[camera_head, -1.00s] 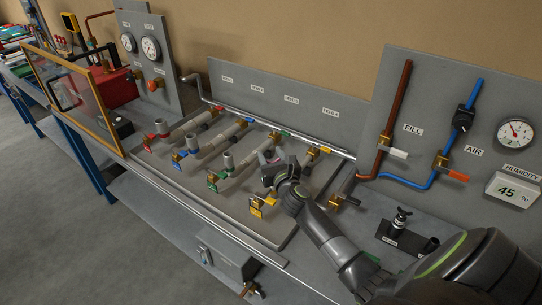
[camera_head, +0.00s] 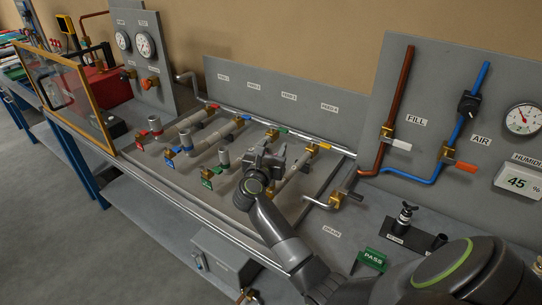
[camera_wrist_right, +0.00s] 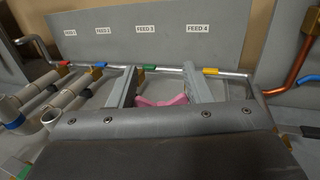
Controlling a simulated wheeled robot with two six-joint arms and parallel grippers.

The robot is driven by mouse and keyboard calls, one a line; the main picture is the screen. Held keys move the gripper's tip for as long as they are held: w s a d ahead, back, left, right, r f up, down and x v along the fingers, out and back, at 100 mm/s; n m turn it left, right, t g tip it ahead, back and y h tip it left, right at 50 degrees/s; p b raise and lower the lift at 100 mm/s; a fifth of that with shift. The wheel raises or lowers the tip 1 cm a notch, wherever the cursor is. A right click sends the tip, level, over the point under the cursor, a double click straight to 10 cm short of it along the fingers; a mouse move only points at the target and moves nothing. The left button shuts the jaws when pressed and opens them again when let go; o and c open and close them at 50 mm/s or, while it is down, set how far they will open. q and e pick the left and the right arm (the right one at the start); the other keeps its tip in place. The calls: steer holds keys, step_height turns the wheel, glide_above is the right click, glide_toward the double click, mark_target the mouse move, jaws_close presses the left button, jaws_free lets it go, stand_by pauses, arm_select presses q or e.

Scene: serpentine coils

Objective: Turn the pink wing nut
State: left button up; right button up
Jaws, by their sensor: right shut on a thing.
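The pink wing nut (camera_wrist_right: 162,100) shows in the right wrist view, between the two fingers of my right gripper (camera_wrist_right: 164,88). The gripper is shut on it. Two pink wings spread in a shallow V, and the rest is hidden behind the gripper body. In the head view my right gripper (camera_head: 268,156) reaches over the fourth pipe run, the one with the yellow mark, and hides the wing nut. My left gripper is not in view.
Several pipe runs with red, blue and green valves (camera_head: 190,140) stand left of my gripper. A feed-label panel (camera_head: 270,97) rises behind.

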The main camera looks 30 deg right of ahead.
steer(key=shift+s+m+g+h+b, duration=0.1)
steer(key=shift+m+g+h+b, duration=0.75)
steer(key=shift+g, duration=0.35)
steer(key=shift+d+r, duration=0.1)
steer(key=shift+r, duration=0.05)
steer(key=o, duration=1)
